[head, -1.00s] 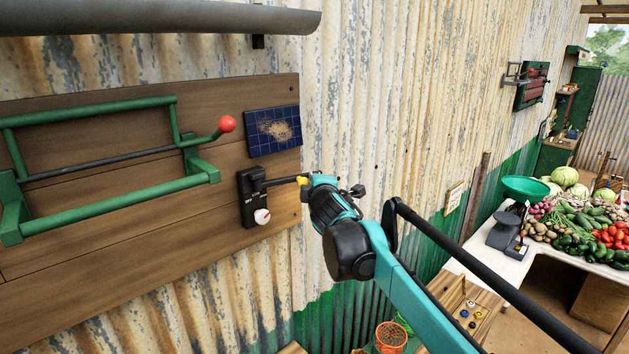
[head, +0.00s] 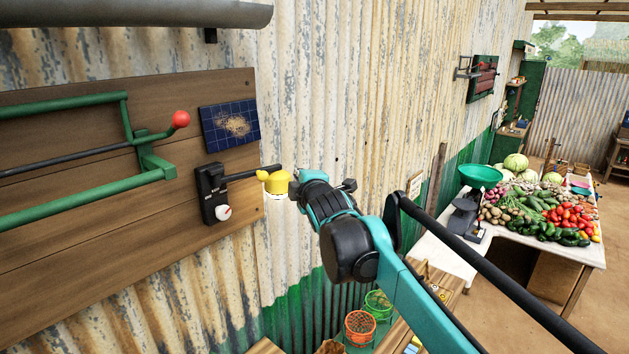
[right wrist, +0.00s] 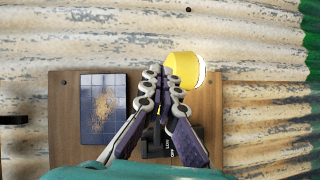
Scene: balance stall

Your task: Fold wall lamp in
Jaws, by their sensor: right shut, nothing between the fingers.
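The wall lamp has a yellow head (head: 276,184) on a short black arm (head: 245,173). The arm sticks out to the right from a black bracket (head: 212,192) with a white knob, on a wooden board. My right gripper (head: 300,187) is just right of the lamp head in the head view, shut and empty. In the right wrist view, the fingers (right wrist: 164,76) come together beside the yellow head (right wrist: 182,70); I cannot tell whether they touch it. They hide most of the lamp arm there. My left gripper is not in view.
A solar panel (head: 230,124) and a green rack (head: 100,197) with a red-knobbed lever (head: 181,119) are on the board (head: 110,252). A corrugated wall (head: 380,90) runs behind. A vegetable table (head: 590,250) stands at right; baskets (head: 360,327) are below.

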